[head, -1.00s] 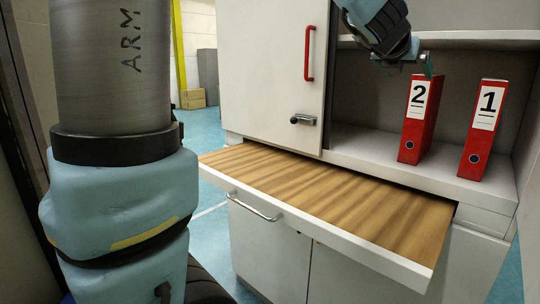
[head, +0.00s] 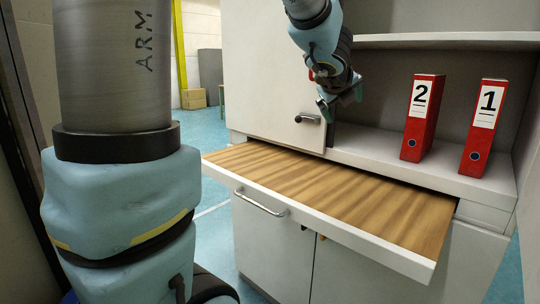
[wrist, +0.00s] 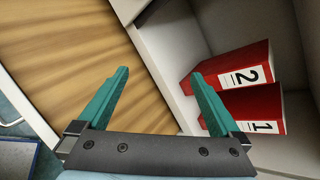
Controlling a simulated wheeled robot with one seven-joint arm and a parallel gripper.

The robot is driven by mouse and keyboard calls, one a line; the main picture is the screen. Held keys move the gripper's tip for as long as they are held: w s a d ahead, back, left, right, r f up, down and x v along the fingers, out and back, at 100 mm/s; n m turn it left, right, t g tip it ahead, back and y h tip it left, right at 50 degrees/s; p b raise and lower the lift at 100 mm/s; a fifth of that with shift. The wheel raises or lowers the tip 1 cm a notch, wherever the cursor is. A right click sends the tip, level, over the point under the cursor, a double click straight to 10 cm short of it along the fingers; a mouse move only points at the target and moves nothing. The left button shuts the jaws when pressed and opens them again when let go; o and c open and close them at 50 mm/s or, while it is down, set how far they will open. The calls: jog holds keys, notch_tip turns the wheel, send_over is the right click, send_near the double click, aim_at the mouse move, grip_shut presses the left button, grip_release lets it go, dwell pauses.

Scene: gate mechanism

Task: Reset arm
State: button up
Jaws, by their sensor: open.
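My gripper (head: 335,105) hangs from my arm in front of the white cabinet, near the right edge of its door, above the back of the pulled-out wooden board. In the wrist view my gripper (wrist: 160,95) shows two green fingers spread apart with nothing between them. Past the fingers are the wooden board (wrist: 75,45) and the open shelf. The red binder 2 (head: 422,118) and the red binder 1 (head: 484,128) stand on the shelf, to the right of my gripper and apart from it.
The white cabinet door (head: 262,60) stands left of the shelf, with a dark latch (head: 308,118). The wooden board (head: 330,195) sticks out, with a metal handle (head: 262,203) below its front edge. Cardboard boxes (head: 194,98) lie far back. The board is bare.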

jog(key=s+a+f+n+g+y, duration=0.2)
jog(key=s+a+f+n+y, duration=0.1)
jog(key=a+f+n, duration=0.55)
jog(key=s+a+f+n+g+y, duration=0.2)
jog(key=a+f+n, duration=0.4)
jog(key=a+n, duration=0.5)
jog(key=s+a+f+n+g, duration=0.4)
jog(key=s+a+f+n, duration=0.25)
jog(key=s+n, duration=0.45)
notch_tip(320, 180, down, 11)
jog(key=d+b, duration=0.1)
jog(key=b, duration=0.8)
jog(key=shift+s+d+r+g, duration=0.15)
jog(key=shift+d+r+g, duration=0.05)
jog(key=shift+g, duration=0.1)
